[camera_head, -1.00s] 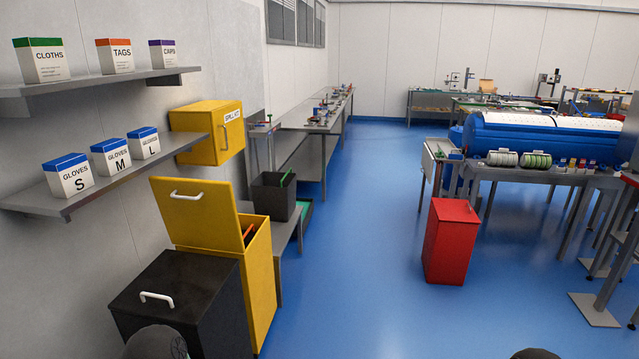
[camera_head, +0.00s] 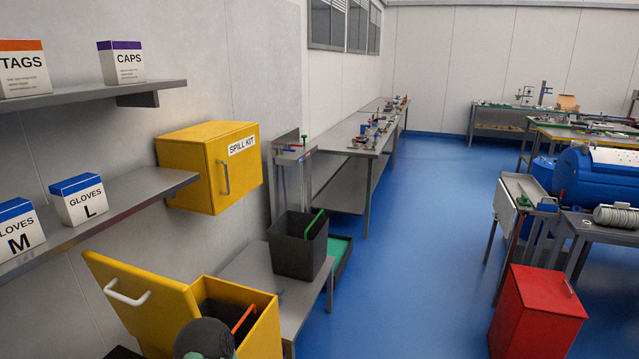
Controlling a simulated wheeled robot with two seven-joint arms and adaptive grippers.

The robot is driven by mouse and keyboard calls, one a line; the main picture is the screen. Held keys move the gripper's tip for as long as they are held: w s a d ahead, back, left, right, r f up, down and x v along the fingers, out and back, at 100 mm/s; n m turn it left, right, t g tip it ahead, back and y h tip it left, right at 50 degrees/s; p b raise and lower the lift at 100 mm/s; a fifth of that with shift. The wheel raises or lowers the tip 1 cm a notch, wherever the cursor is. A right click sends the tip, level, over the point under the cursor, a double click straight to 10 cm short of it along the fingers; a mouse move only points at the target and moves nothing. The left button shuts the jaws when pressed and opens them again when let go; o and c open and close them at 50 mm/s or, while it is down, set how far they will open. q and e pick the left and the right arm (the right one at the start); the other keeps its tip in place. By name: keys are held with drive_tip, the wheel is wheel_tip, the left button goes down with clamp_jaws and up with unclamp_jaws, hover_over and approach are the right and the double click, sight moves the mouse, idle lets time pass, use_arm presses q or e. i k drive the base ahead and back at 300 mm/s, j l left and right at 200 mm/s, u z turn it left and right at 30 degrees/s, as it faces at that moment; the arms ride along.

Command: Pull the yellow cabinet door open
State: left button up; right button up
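The yellow cabinet (camera_head: 190,172) hangs on the left wall, labelled SPILL KIT. Its door (camera_head: 240,165) faces right and is shut, with a grey vertical bar handle (camera_head: 225,178) near the door's left edge. A dark rounded part of my own arm shows at the bottom edge, in front of the open yellow bin. Neither gripper's fingers are in view. Nothing touches the cabinet or its handle.
A yellow bin (camera_head: 266,335) with its lid (camera_head: 140,300) raised stands below the cabinet. A black bin (camera_head: 298,246) sits on a grey low table (camera_head: 250,270). A grey shelf (camera_head: 120,205) holds glove boxes left of the cabinet. A red bin (camera_head: 535,315) stands right; blue floor between is clear.

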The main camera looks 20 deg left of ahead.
sight(234, 160)
drive_tip(key=i, duration=2)
